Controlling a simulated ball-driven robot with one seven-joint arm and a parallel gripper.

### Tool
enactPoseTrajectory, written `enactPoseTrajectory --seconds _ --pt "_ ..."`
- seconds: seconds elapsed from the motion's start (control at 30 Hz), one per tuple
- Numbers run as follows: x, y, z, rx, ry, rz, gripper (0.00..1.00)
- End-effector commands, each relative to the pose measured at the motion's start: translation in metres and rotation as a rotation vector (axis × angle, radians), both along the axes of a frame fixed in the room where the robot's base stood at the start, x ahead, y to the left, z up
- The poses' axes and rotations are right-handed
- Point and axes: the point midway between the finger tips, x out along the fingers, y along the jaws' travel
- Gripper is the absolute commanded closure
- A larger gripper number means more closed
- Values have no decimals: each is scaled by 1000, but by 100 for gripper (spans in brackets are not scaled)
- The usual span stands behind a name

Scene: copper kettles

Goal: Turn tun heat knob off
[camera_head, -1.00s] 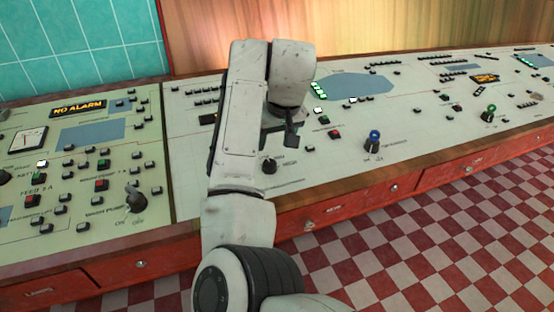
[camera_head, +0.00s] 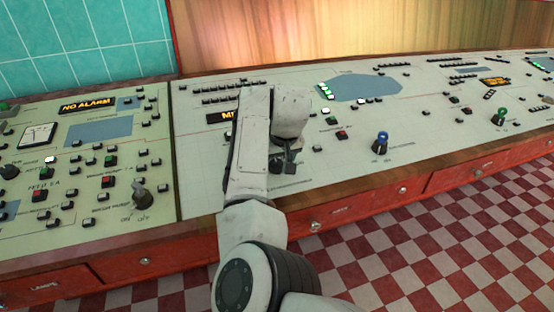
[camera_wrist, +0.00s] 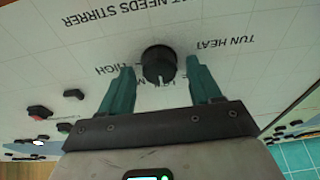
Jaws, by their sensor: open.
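The tun heat knob (camera_wrist: 159,62) is a round black knob with a pale pointer mark, seen in the wrist view on the pale panel. The upside-down label TUN HEAT is at its right and HIGH at its left. My gripper (camera_wrist: 161,78) is open, with one teal finger on each side of the knob. Gaps show between the fingers and the knob, and I see no contact. In the head view my gripper (camera_head: 284,163) is low over the panel, and the knob is hard to make out among the dark fingers.
A blue-topped knob (camera_head: 381,142) stands to the right on the console, and a green-topped knob (camera_head: 499,116) farther right. Small buttons dot the panel. Red drawers (camera_head: 345,208) run along the console's front.

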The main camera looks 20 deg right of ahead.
Motion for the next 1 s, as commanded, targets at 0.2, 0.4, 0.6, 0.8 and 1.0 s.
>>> enactPoseTrajectory --seconds 0.2,0.4,0.6,0.8,1.0 --pt "0 0 0 0 0 0 53" --pt "0 0 0 0 0 0 72" --pt "0 0 0 0 0 0 91" --pt "0 -1 2 -4 0 13 91" --pt "-1 -1 4 -20 3 87 91"
